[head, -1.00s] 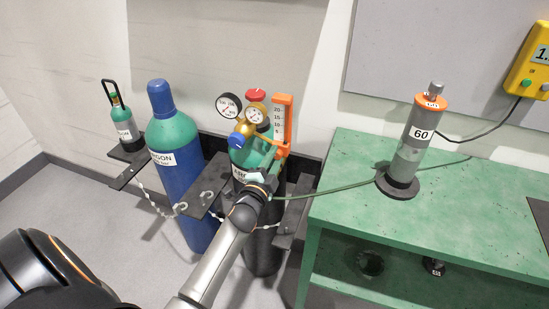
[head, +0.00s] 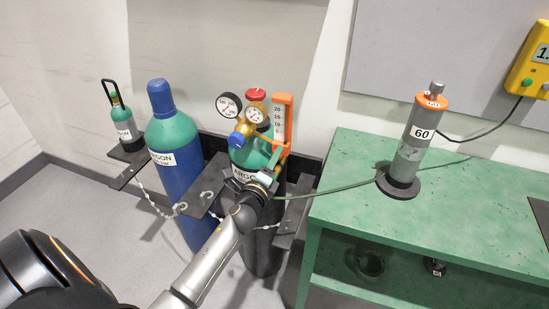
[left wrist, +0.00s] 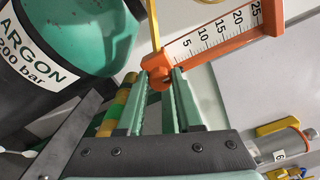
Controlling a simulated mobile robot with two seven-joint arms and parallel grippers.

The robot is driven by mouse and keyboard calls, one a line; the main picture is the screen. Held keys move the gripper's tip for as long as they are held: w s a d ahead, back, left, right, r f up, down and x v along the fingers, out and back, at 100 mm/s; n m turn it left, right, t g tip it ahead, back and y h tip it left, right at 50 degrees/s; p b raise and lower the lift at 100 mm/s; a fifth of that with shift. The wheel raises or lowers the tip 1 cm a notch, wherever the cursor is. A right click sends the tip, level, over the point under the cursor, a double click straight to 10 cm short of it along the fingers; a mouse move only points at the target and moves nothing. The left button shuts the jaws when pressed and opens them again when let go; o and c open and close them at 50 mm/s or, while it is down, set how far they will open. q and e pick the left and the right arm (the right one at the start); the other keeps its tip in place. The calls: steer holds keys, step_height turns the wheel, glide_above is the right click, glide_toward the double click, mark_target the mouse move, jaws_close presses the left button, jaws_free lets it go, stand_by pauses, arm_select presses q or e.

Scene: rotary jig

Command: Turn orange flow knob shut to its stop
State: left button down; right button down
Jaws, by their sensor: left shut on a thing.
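The orange flow knob (left wrist: 160,79) sits at the bottom of the orange flow meter (left wrist: 212,45), whose white scale shows in the left wrist view. My left gripper (left wrist: 161,73) is shut on the knob, with its green fingers on either side. In the head view the flow meter (head: 288,122) stands upright beside the regulator, and my left gripper (head: 274,164) reaches its lower end from below. The knob is mostly hidden there. The green-topped argon cylinder (head: 250,153) stands behind my wrist. My right gripper is not in view.
A blue cylinder (head: 176,185) and a small cylinder (head: 124,125) stand to the left, with chains in front. A green hose runs to the green bench (head: 345,210), which bears a grey column marked 60 (head: 407,155). Two gauges (head: 229,105) sit by the flow meter.

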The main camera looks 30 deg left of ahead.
arm_select(q)
steer(key=shift+r+m, duration=0.15)
steer(key=shift+m, duration=0.25)
steer(key=c, duration=0.6)
jaws_free()
steer(key=shift+s+f, duration=0.2)
steer(key=shift+s, duration=0.1)
steer(key=b+v, duration=0.1)
steer(key=v, duration=1.1)
